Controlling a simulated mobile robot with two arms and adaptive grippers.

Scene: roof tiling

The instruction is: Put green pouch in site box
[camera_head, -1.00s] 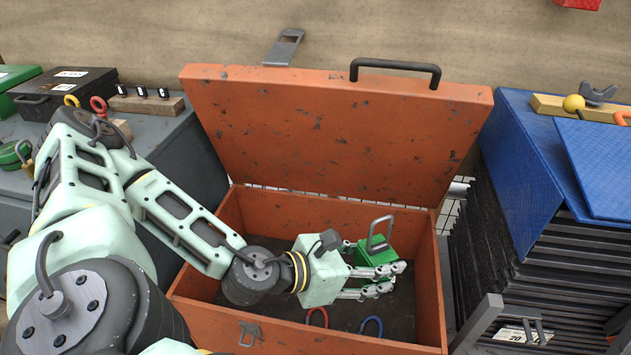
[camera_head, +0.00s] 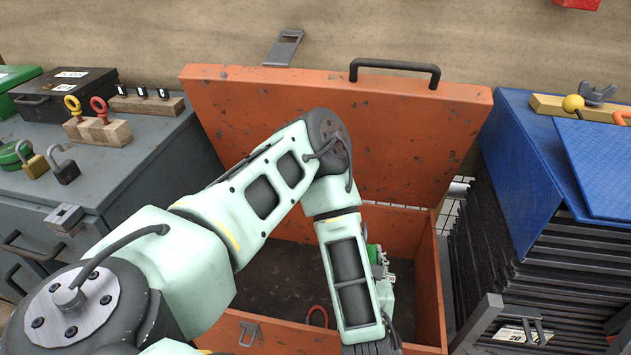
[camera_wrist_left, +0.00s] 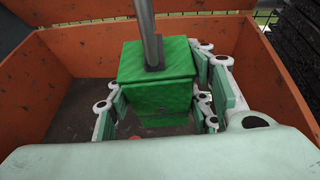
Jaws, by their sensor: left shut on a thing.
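The orange site box (camera_head: 432,290) stands open with its lid tipped back. My left gripper (camera_wrist_left: 160,100) is shut on the green pouch (camera_wrist_left: 152,65), with fingers on both sides of it, inside the box walls. The pouch has a grey metal handle on top (camera_wrist_left: 152,30). In the head view only a sliver of the green pouch (camera_head: 374,254) shows beside my left forearm, which hides most of the gripper. I cannot tell whether the pouch touches the box floor. My right gripper is not in view.
A red shackle (camera_head: 317,316) lies on the box floor. A grey cabinet (camera_head: 150,150) with padlocks and eye bolts on wood stands left. Dark stacked slats (camera_head: 540,270) and a blue sheet (camera_head: 525,150) are close on the right. The lid (camera_head: 240,120) rises behind.

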